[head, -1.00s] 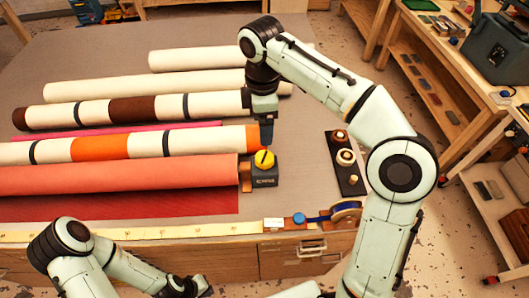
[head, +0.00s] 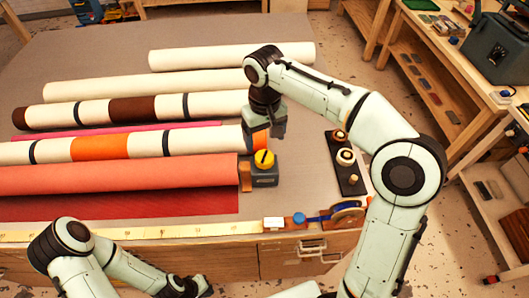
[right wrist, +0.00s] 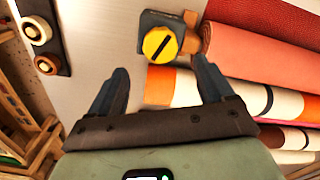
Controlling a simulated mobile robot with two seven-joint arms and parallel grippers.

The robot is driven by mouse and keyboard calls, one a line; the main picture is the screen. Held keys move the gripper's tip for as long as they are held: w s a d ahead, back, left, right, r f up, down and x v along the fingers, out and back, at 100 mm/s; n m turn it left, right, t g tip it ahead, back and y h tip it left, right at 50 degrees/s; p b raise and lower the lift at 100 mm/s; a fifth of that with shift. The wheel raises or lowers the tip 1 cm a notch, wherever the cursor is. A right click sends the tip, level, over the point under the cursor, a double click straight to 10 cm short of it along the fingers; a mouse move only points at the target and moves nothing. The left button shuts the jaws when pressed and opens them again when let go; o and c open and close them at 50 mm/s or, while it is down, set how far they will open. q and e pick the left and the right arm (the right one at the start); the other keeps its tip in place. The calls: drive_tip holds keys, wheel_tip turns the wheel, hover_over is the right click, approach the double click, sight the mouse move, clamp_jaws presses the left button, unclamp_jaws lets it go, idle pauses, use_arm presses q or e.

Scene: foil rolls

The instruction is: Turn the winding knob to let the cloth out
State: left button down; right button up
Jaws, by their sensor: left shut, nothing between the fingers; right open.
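The winding knob (head: 264,159) is yellow with a dark slot across its face, on a dark box (head: 264,178) at the right end of the coral roll (head: 120,174). Red cloth (head: 120,207) lies flat in front of that roll. My right gripper (head: 265,138) is open and empty, just behind and above the knob in the head view. In the right wrist view the knob (right wrist: 160,43) shows beyond and between the two spread fingers (right wrist: 162,70), apart from both. My left gripper (head: 203,286) is shut and empty near the front edge, partly cut off by the frame.
Several other rolls lie behind, including an orange-banded one (head: 100,148) and a brown-banded one (head: 134,110). A dark strip with round pieces (head: 346,162) lies right of the knob. A yellow measuring tape (head: 150,233) runs along the front edge. Bare table lies between knob and strip.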

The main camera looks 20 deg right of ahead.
sight(264, 156)
wheel_tip(264, 156, down, 6)
drive_tip(key=shift+s+f+b, duration=0.1)
drive_tip(key=shift+f+b, duration=0.05)
drive_tip(key=shift+b, duration=0.25)
drive_tip(key=shift+f, duration=0.6)
use_arm(q)
drive_tip(key=shift+s+f, duration=0.7)
drive_tip(key=shift+s, duration=0.15)
